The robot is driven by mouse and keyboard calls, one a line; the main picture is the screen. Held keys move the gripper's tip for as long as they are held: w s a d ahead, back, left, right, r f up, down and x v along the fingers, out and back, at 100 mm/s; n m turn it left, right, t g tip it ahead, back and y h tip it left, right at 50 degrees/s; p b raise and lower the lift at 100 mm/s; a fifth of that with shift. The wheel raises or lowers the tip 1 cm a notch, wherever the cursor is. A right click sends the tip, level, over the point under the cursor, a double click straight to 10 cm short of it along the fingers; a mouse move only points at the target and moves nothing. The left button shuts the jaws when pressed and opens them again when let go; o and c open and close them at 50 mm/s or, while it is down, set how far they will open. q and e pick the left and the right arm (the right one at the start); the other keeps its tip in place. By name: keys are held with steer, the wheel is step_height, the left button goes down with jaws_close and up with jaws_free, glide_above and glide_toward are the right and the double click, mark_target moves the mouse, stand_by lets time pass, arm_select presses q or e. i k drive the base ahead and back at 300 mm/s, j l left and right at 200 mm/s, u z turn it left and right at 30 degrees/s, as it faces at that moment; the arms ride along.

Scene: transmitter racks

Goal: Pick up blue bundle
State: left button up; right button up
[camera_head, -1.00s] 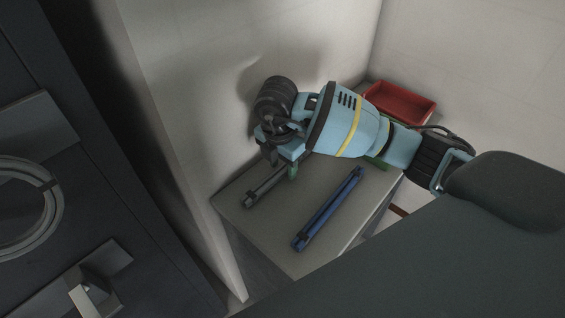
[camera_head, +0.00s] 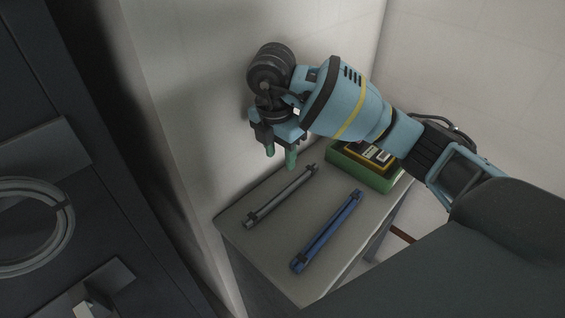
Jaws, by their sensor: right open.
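The blue bundle (camera_head: 328,231) is a long, thin bar with dark bands near its ends. It lies diagonally on the grey top of a small table (camera_head: 250,240), near the right edge. A similar grey bundle (camera_head: 281,194) lies to its left, roughly parallel. My right gripper (camera_head: 280,160) has green fingertips pointing down. It is open and empty, above the table's back left part and behind the grey bundle, apart from both bundles. My left gripper is not in view.
A green tray (camera_head: 362,173) holding a yellow and black item stands at the table's back right. A wall stands close along the table's left side. A dark cabinet with a ring (camera_head: 68,218) fills the left. The table's front part is bare.

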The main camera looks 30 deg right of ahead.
mark_target(301, 260)
steer(key=z, duration=1.25)
steer(key=k+j, duration=0.15)
steer(key=j, duration=0.2)
steer(key=k+j, duration=0.15)
steer(key=j, duration=0.25)
